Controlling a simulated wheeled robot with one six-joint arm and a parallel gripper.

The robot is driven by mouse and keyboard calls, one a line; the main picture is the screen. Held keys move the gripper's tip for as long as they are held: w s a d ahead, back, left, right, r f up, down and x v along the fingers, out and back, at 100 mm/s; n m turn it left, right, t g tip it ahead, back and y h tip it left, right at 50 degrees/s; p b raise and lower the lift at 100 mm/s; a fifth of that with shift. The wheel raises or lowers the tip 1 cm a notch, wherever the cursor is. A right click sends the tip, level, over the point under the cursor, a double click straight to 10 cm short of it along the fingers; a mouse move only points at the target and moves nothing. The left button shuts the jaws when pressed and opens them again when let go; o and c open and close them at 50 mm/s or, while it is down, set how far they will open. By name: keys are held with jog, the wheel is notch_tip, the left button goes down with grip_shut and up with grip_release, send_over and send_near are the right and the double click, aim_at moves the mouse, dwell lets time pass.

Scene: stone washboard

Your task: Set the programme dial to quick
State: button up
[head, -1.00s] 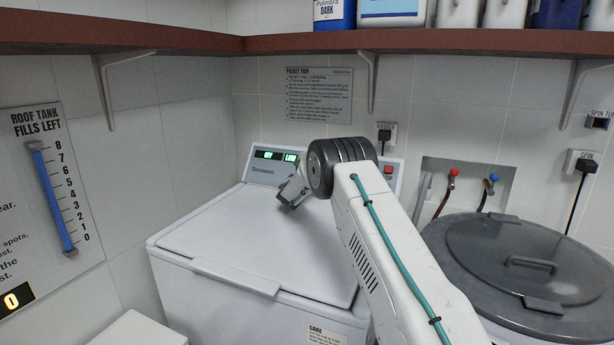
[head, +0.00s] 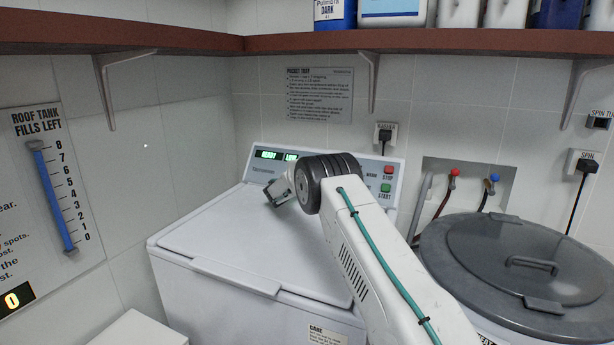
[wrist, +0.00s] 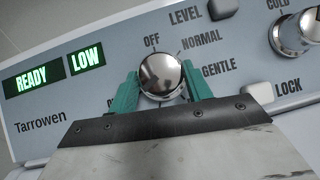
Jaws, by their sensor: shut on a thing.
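The programme dial (wrist: 160,75) is a round, shiny silver knob on the washing machine's grey panel in the wrist view. OFF, NORMAL and GENTLE are printed around it. A label at its lower left is mostly hidden by my gripper. My gripper (wrist: 160,70) has its teal fingers on both sides of the dial, shut on it. I cannot make out a pointer mark on the knob. The panel display (wrist: 31,79) reads READY and the one beside it (wrist: 86,59) reads LOW. In the head view my gripper (head: 279,191) is at the panel, and my arm hides the dial.
The LEVEL button (wrist: 222,9), LOCK button (wrist: 258,91) and another silver knob (wrist: 294,35) are close to the right. Red STOP (head: 388,171) and green START (head: 385,188) buttons are right of my arm. A lidded grey tub (head: 520,255) stands at the right.

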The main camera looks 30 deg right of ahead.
jog(key=shift+w+r+m+g+h, duration=0.1)
jog(key=shift+m+g+h, duration=0.3)
jog(key=shift+m+g, duration=0.5)
jog(key=shift+m, duration=0.4)
jog(key=o, duration=1)
jog(key=shift+a, duration=0.15)
jog(key=v, duration=0.7)
jog(key=shift+s+a, duration=0.2)
jog(key=shift+a, duration=0.05)
